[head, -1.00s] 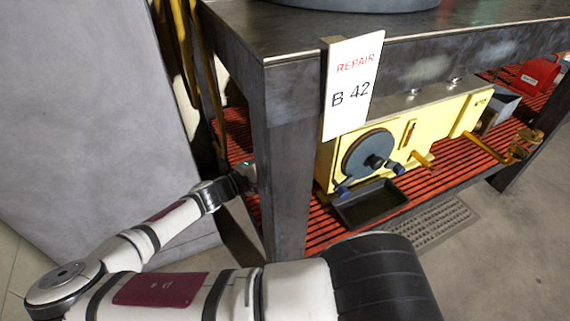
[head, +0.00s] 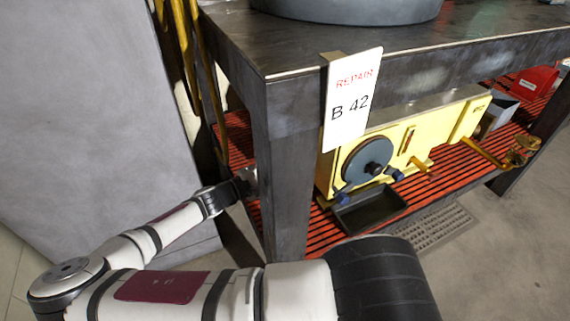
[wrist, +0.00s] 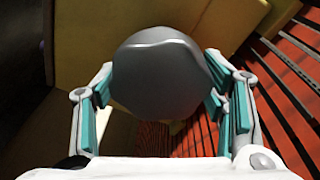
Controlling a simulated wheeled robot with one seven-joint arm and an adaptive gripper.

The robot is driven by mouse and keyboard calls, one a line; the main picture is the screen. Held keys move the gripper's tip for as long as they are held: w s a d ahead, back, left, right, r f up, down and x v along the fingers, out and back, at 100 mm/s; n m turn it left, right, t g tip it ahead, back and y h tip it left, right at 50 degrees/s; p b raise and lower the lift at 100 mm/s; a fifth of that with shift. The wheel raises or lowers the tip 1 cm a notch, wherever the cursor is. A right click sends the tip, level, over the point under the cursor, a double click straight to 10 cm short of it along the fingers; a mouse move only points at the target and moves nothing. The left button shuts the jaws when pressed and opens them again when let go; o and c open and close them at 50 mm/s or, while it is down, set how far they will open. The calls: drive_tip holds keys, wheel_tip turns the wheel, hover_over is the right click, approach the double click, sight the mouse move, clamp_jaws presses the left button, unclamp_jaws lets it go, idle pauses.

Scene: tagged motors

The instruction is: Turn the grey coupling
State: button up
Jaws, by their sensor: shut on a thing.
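The grey coupling (wrist: 165,72) is a rounded dark-grey knob in the middle of the wrist view, in front of a yellow housing (wrist: 88,125). My gripper (wrist: 163,97) has its teal-padded fingers on the left and right sides of the coupling and is shut on it. In the head view my forearm reaches in beside the bench's front-left leg. My gripper's wrist end (head: 244,182) shows there just left of that leg. The coupling and fingertips are hidden behind the leg in that view. The yellow machine (head: 448,122) stands on the lower shelf.
The bench leg (head: 284,185) is close to my wrist. A grey panel (head: 90,110) stands to the left. A black tray (head: 370,208) sits before the machine's dark wheel (head: 360,160). Yellow handles stick out at the front. The shelf has red slats (head: 300,239). A sign (head: 352,100) hangs from the bench top.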

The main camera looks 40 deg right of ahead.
drive_tip(key=n+p, duration=0.2)
drive_tip(key=p, duration=0.1)
drive_tip(key=shift+r, duration=0.2)
drive_tip(key=n+p, duration=0.2)
drive_tip(key=p, duration=0.1)
drive_tip(key=shift+s+n+y, duration=0.1)
drive_tip(key=shift+n+y, duration=0.2)
drive_tip(key=shift+n, duration=0.1)
drive_tip(key=n+p, duration=0.3)
drive_tip(key=n, duration=0.1)
drive_tip(key=shift+f+g+y, duration=0.2)
drive_tip(key=shift+g+y, duration=0.2)
drive_tip(key=o, duration=1.2)
